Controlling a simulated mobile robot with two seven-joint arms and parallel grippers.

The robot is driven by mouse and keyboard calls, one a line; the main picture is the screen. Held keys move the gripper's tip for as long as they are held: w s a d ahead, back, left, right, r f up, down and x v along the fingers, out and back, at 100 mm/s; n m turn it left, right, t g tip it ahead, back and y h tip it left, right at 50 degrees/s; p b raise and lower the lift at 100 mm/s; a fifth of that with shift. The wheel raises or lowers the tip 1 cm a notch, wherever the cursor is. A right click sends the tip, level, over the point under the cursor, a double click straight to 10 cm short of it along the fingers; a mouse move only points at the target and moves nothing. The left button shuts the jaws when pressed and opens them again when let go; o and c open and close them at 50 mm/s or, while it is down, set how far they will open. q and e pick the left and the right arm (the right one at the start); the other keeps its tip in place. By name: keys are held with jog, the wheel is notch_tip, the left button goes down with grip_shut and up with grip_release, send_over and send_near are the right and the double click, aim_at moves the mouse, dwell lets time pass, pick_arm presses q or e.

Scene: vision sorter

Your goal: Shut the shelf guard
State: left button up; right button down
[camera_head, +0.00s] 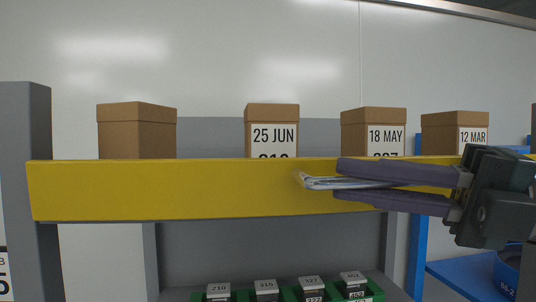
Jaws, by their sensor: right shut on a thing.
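The shelf guard (180,190) is a wide yellow bar running across the shelf front, from the grey post on the left to behind my right gripper. It hides the lower parts of the boxes behind it. My right gripper (342,182) comes in from the right, its purple fingers in front of the guard's right part. The fingers are shut on a thin, pale, flat packet (318,181) that sticks out past the fingertips to the left. I cannot tell whether packet or fingers touch the guard. My left gripper is not in view.
Several brown boxes stand behind the guard, including one labelled 25 JUN (273,131) and one labelled 18 MAY (373,130). A grey post (32,200) stands at the left. Below are green bins (290,294) with labelled boxes. A blue shelf (470,279) is at lower right.

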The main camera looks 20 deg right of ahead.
jog(key=shift+w+r+m+h+p, duration=0.2)
jog(key=shift+r+m+h+p, duration=0.1)
jog(key=shift+m+p, duration=0.3)
jog(key=shift+d, duration=0.1)
jog(key=c, duration=0.9)
grip_release()
jog(key=shift+f, duration=0.15)
